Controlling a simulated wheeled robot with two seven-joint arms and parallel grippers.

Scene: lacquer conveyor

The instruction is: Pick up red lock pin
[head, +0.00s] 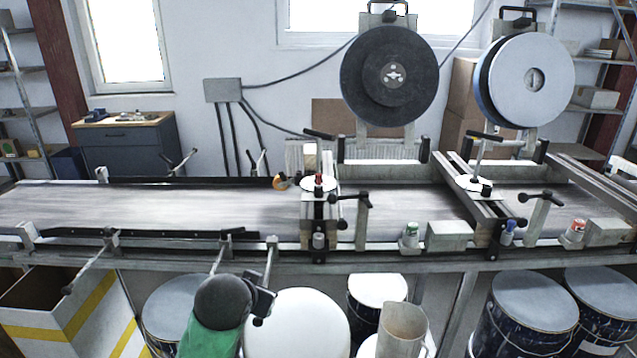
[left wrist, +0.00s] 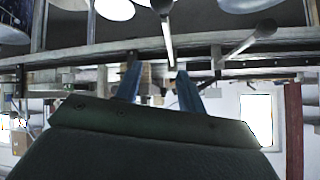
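A small red part (head: 319,178), which looks like the red lock pin, stands on a white disc on the clamp bridge over the middle of the conveyor. It is too small to make out its shape. My left gripper (head: 264,304) is low in front of the conveyor's near edge, left of the red part and well apart from it. In the left wrist view its two blue fingers (left wrist: 157,88) are spread with nothing between them. The red part cannot be made out in that view. My right gripper is in neither view.
The conveyor belt (head: 200,205) is bare on the left. Black-handled levers (head: 350,198) stand beside the bridge. A dark reel (head: 390,76) and a pale reel (head: 530,80) rise behind. Drums and a pale jug (head: 401,330) stand below the near rail.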

